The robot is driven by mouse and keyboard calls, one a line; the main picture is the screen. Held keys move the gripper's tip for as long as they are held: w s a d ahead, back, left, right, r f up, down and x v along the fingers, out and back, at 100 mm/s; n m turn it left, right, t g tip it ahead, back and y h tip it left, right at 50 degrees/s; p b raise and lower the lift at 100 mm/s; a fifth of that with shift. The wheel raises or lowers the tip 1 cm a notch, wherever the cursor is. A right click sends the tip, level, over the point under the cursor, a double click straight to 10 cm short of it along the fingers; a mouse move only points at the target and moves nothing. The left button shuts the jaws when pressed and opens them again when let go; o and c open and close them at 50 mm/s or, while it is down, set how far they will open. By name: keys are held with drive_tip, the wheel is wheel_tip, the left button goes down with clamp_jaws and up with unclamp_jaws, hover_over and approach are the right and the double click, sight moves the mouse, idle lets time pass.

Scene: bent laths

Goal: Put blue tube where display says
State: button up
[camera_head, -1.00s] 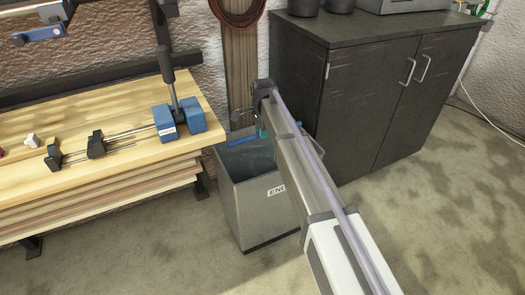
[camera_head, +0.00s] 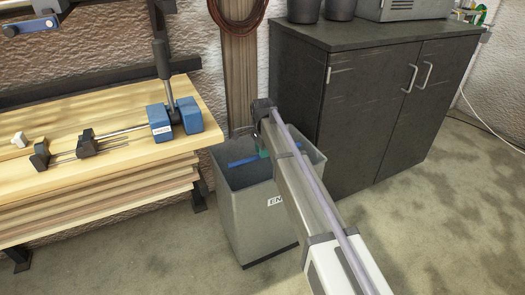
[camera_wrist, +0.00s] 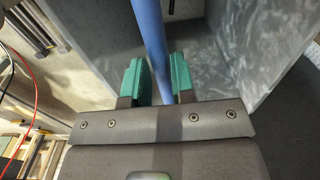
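The blue tube (camera_head: 243,161) lies roughly level inside the mouth of the grey bin (camera_head: 250,219), below its back rim. The bin has a white label on its front starting "EN"; my arm covers the rest. My gripper (camera_head: 264,152) reaches down into the bin mouth from the right. In the wrist view, the green fingertips of my gripper (camera_wrist: 160,78) stand either side of the blue tube (camera_wrist: 150,30), close against it, and the tube runs away between them. The tube's right part is hidden behind my gripper in the head view. No display is in view.
A wooden bench (camera_head: 95,172) with a blue clamp fixture (camera_head: 174,118) and thin rods stands left of the bin. A dark cabinet (camera_head: 365,100) stands close behind and right, with pots on top. Open floor lies in front.

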drive_tip(key=o, duration=0.5)
drive_tip(key=shift+c, duration=0.2)
drive_tip(key=shift+r, duration=0.1)
wheel_tip(320, 180, up, 11)
drive_tip(key=p, duration=1.1)
drive_tip(key=shift+f, duration=0.2)
